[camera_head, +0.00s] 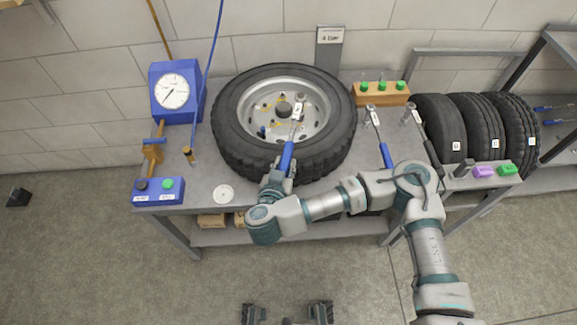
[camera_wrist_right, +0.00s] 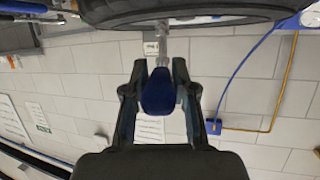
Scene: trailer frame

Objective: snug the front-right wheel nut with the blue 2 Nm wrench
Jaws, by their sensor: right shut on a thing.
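The wheel is a black tyre (camera_head: 235,150) around a silver rim, lying flat on the grey bench. Nuts with yellow marks ring its hub. My right gripper (camera_head: 277,178) is at the tyre's near edge, shut on the handle of a blue-handled wrench (camera_head: 287,157). The wrench's shaft runs over the tyre; its head, with a white tag, is at the right of the hub. I cannot tell whether it sits on a nut or which one. In the right wrist view the blue handle (camera_wrist_right: 158,92) lies between the fingers.
Another blue-handled wrench (camera_head: 386,155) and a dark-handled one (camera_head: 432,152) lie right of the wheel. A blue gauge box (camera_head: 175,92) and a blue button box (camera_head: 158,190) are left. A wooden block with green-topped pieces (camera_head: 381,95) stands behind. Several tyres (camera_head: 437,120) stand right.

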